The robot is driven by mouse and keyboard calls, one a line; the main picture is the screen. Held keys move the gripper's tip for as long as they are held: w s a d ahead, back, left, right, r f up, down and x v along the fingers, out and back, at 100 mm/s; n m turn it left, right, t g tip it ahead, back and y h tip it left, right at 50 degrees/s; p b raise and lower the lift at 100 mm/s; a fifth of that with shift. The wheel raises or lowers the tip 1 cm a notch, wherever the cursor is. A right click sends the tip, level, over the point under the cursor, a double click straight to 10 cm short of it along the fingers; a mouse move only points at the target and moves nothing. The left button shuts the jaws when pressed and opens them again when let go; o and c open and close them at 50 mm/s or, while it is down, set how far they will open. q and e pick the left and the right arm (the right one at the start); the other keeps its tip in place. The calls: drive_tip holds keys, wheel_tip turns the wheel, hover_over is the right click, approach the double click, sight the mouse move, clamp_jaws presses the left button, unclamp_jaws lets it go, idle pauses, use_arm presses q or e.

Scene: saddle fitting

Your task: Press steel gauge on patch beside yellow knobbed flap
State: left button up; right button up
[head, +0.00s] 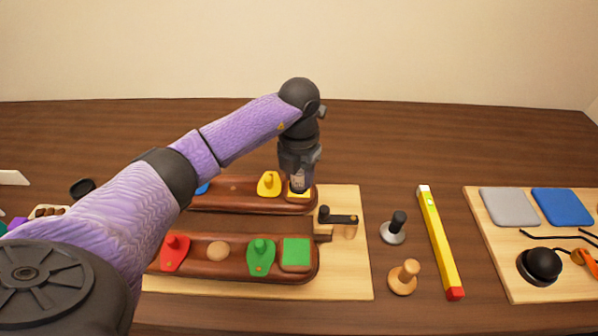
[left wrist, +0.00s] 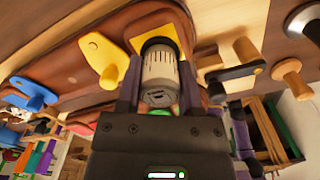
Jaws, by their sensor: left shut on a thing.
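My left gripper (head: 299,180) is shut on the steel gauge (head: 298,176), a grey cylinder with dark marks. The gauge also shows between the two fingers in the left wrist view (left wrist: 159,72). Its far end is over the yellow square patch (head: 300,195), at the right end of the far brown saddle bar (head: 238,205). Patch edges show around it in the left wrist view (left wrist: 146,25); whether they touch is hard to tell. The yellow knobbed flap (head: 269,185) is just left of the patch.
The near bar carries a red flap (head: 173,253), a green flap (head: 261,257) and a green patch (head: 296,252). A black-handled lever (head: 338,218) stands close right. Beyond are a black-knobbed stamp (head: 394,229), a wooden knob (head: 404,277) and a yellow bar (head: 440,243).

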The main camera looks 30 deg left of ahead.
use_arm(q)
drive_tip(key=o, duration=1.1)
drive_tip(key=shift+f, duration=0.1)
